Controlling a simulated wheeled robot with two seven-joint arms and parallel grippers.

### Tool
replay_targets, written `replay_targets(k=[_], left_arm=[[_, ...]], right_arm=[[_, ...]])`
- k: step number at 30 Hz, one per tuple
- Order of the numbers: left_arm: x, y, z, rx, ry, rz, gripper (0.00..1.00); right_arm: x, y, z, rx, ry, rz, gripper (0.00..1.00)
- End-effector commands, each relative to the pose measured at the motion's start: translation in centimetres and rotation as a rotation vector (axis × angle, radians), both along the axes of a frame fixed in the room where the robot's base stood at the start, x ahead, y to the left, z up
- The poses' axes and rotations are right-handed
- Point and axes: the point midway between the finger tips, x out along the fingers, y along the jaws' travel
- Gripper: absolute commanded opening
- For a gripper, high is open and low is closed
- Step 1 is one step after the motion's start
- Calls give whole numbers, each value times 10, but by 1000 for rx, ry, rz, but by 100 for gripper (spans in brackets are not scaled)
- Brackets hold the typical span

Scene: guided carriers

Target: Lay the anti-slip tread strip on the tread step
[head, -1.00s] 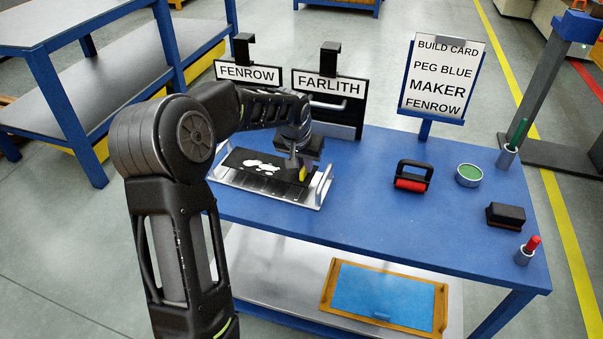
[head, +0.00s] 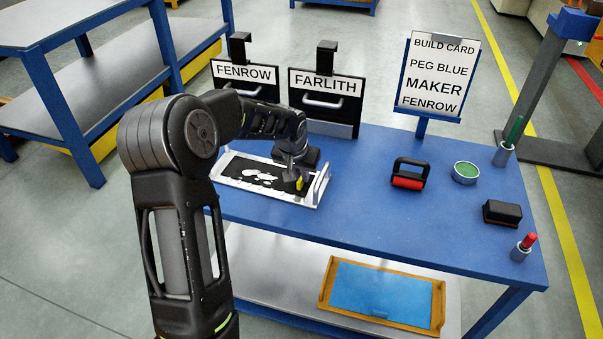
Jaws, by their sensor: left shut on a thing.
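The tread step (head: 231,184) is a low silver piece with a raised handle at its right end, on the left part of the blue bench. The black anti-slip tread strip (head: 236,168), with irregular white patches showing in its area, is at the top of the step. Whether it touches the step all along cannot be told. My left gripper (head: 297,179) is over the step's right part, shut on the strip near its right end. A small yellow piece shows at the fingertips. The fingers and wrist hide that end. My right gripper is not in view.
FENROW (head: 245,74) and FARLITH (head: 325,85) signs stand behind the step. A build card (head: 437,75), red roller (head: 409,177), green-topped tin (head: 465,172), black block (head: 502,213) and two holders are further right. A blue tray (head: 384,292) lies on the lower shelf. Mid-bench is clear.

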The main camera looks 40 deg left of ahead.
Motion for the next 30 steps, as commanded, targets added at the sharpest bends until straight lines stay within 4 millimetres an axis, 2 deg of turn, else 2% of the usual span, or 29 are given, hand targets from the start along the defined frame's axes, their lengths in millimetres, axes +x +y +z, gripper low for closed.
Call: replay_targets(k=[1, 8, 20, 26, 30], left_arm=[[0, 0, -1, 0, 0, 0, 13], [0, 0, 0, 0, 0, 0, 32], [-1, 0, 6, 0, -1, 0, 32], [-11, -3, 31, 1, -4, 1, 32], [-21, -7, 59, 2, -6, 0, 32]], right_arm=[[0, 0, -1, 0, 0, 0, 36], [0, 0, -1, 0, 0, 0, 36], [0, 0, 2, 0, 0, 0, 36], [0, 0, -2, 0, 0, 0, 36], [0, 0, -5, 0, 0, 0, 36]])
